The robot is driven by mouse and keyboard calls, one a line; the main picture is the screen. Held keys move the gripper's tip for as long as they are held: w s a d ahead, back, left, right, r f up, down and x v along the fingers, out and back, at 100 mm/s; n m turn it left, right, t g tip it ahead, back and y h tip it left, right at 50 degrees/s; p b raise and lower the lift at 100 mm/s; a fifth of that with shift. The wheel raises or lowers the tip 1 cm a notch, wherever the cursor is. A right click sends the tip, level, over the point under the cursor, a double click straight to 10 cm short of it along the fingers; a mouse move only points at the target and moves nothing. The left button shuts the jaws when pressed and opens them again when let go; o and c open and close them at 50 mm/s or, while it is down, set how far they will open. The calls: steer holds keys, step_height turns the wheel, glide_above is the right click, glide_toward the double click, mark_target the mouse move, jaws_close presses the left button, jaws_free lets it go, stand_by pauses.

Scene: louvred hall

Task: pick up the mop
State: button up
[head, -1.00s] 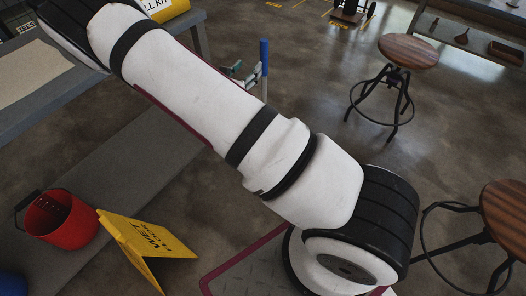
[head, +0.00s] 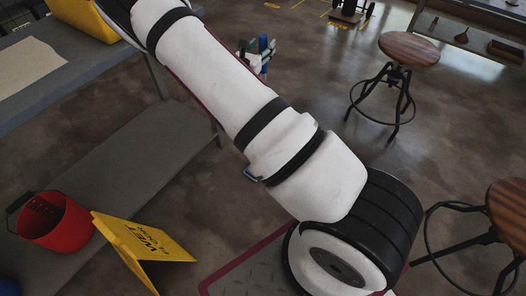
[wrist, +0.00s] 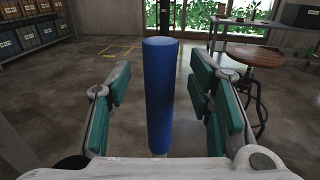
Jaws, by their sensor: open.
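The mop shows as an upright blue grip (wrist: 160,88) on a thin pale pole in the wrist view, and its blue top (head: 262,44) also shows in the head view. Its lower end is hidden. My gripper (wrist: 161,98) is open, with a green-padded finger on each side of the blue grip. Gaps show between the grip and both finger pads, so the grip stands between the fingers without being clamped. In the head view my gripper (head: 254,56) is small and partly hidden behind my arm.
A grey table (head: 95,75) with a lower shelf stands at the left. A red bucket (head: 58,222) and a yellow wet-floor sign (head: 143,240) are near it. Wooden stools stand at the right (head: 409,48) and lower right (head: 508,207). Open floor lies beyond the mop.

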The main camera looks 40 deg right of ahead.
steer(key=shift+x, duration=0.9)
jaws_close()
steer(key=shift+r, duration=0.15)
